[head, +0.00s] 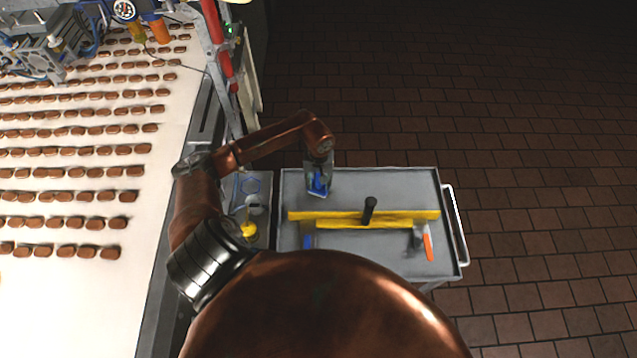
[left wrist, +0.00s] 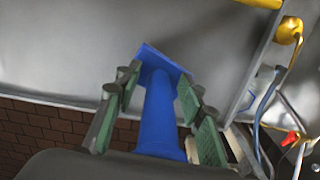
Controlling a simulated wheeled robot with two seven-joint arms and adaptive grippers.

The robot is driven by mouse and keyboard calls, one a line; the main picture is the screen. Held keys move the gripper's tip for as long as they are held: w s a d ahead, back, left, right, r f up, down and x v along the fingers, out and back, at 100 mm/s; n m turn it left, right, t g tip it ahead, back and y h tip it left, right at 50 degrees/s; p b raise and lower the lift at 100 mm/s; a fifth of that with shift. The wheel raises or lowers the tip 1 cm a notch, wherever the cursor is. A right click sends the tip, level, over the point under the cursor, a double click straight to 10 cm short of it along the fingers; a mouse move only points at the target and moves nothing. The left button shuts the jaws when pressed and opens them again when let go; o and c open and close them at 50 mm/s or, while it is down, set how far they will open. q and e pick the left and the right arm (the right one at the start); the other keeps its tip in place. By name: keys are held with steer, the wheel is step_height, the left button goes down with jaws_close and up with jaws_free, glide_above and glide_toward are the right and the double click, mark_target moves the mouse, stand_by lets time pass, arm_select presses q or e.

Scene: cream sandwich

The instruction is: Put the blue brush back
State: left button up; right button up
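The blue brush (head: 318,187) is at my left gripper (head: 318,177), over the far left part of the grey cart top. In the left wrist view, its blue handle (left wrist: 160,115) runs between the two grey-green fingers (left wrist: 157,85). Its flat blue head (left wrist: 165,60) lies beyond the fingertips. The fingers lean inward and appear closed on the brush near its head; contact on the left side is hard to see. My right gripper is not in view.
On the cart (head: 390,185) lie a long yellow bar (head: 335,219) with a black upright handle (head: 369,209), a blue-handled tool (head: 308,242) and an orange-handled tool (head: 428,245). A side tray (head: 240,185) adjoins it. A conveyor (head: 100,310) with chocolate-coloured pieces is at left.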

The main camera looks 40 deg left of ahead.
arm_select(q)
steer(key=shift+r, duration=0.4)
step_height(320, 180, up, 10)
steer(key=shift+r+b, duration=0.25)
steer(key=shift+b, duration=0.75)
steer(key=shift+r, duration=0.5)
